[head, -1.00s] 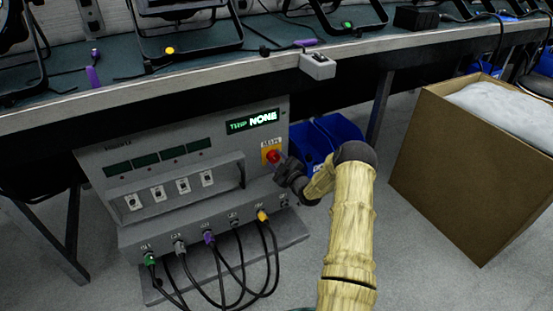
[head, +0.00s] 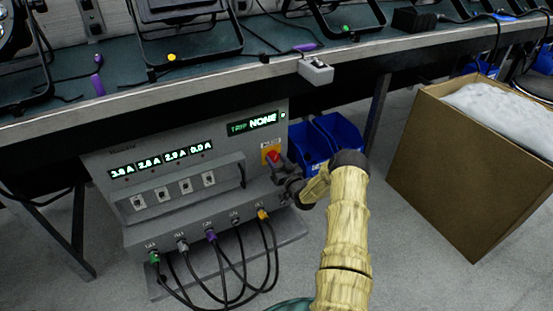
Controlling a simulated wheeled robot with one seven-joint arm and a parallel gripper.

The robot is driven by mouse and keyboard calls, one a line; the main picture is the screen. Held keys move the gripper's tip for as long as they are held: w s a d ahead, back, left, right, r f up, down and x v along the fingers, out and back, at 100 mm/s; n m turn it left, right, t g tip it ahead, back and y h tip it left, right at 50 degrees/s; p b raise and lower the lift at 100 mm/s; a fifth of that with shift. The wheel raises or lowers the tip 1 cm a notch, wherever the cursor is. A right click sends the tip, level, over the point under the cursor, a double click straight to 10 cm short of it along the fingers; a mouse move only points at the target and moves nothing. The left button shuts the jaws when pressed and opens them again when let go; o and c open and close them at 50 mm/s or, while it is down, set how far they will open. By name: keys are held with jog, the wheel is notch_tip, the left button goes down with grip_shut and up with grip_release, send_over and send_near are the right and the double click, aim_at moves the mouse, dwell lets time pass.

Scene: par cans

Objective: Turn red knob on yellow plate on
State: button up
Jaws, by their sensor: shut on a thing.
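The red knob (head: 273,157) sits on the yellow plate (head: 266,149) at the right end of the grey power unit's front. My gripper (head: 281,167) is at the knob from the lower right and is shut on it; the fingertips are small and partly hidden by the dark wrist. The knob looks tilted on its plate. The four-part current display (head: 160,158) is lit with "3.8 A", "2.8 A", "2.9 A" and "0.0 A". The trip display (head: 252,124) reads "TRIP NONE", with a small white light at its right.
Cables plug into the unit's lower ledge (head: 215,228), left of my arm. Blue bins (head: 325,140) stand behind my wrist. A cardboard box (head: 455,170) stands at the right. The bench (head: 200,90) overhangs the unit, with a small grey switch box (head: 315,70) on its edge.

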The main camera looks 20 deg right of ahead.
jog(key=m, duration=0.2)
jog(key=m+h+p, duration=0.1)
jog(key=m, duration=0.2)
jog(key=shift+s+f, duration=0.1)
jog(key=shift+f, duration=0.1)
jog(key=shift+m, duration=0.3)
jog(key=o, duration=1)
jog(key=shift+r, duration=0.1)
jog(key=shift+s, duration=0.25)
jog(key=s+p, duration=0.2)
jog(key=s, duration=0.3)
jog(key=s+f+p, duration=0.1)
jog(key=s+p, duration=0.1)
jog(key=s, duration=0.4)
jog(key=s+f+p, duration=0.1)
jog(key=s+p, duration=0.2)
jog(key=s, duration=0.2)
jog(key=shift+s+d, duration=0.25)
jog(key=shift+s, duration=0.15)
jog(key=shift+w, duration=0.1)
